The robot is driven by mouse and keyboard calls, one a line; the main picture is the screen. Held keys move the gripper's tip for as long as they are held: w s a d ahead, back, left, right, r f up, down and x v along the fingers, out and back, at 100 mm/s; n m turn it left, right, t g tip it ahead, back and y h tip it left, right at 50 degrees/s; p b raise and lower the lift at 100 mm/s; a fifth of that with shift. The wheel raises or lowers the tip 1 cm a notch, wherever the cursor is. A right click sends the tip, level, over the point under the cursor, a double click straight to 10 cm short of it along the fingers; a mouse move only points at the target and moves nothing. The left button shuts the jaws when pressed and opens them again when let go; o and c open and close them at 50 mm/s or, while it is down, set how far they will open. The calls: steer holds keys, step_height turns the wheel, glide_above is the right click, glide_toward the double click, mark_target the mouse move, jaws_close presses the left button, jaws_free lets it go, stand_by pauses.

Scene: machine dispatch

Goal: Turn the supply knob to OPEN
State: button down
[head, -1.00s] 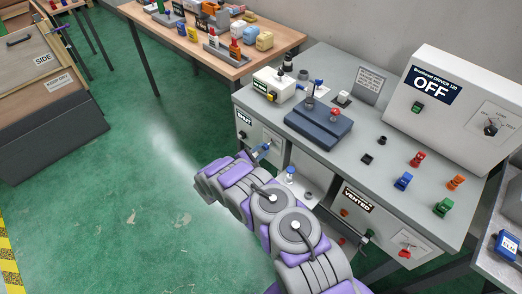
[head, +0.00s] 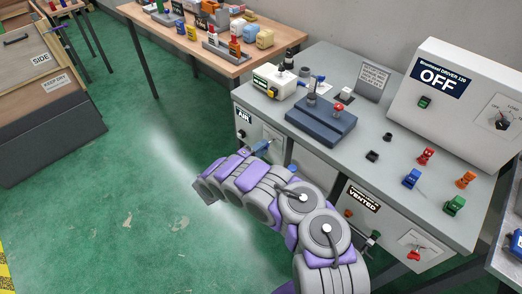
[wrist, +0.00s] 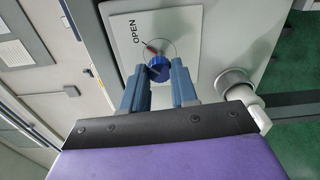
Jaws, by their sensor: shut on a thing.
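The blue supply knob (wrist: 159,70) sits on a white plate (wrist: 190,38) in the wrist view. The word OPEN is printed on the plate, and a small reddish mark beside the knob lies toward that word. My gripper (wrist: 160,76) is shut on the knob, one blue finger on each side. In the head view my gripper (head: 262,147) is at the front panel below a black label reading AIR (head: 243,116). My fingers and arm hide most of the knob there.
The grey bench (head: 400,160) carries a white driver box (head: 455,105) reading OFF, a dark blue fixture (head: 320,122) and several coloured parts. A VENTED panel (head: 363,199) is at the lower right. A wooden table (head: 230,60) stands behind.

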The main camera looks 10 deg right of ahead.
steer(key=shift+s+f+m, duration=0.1)
steer(key=shift+f+m, duration=0.1)
steer(key=shift+m, duration=0.3)
steer(key=c, duration=0.9)
jaws_free()
steer(key=shift+r, duration=0.1)
steer(key=shift+o, duration=0.2)
steer(key=p+v, duration=0.3)
steer(key=v, duration=1.4)
steer(key=shift+a, duration=0.15)
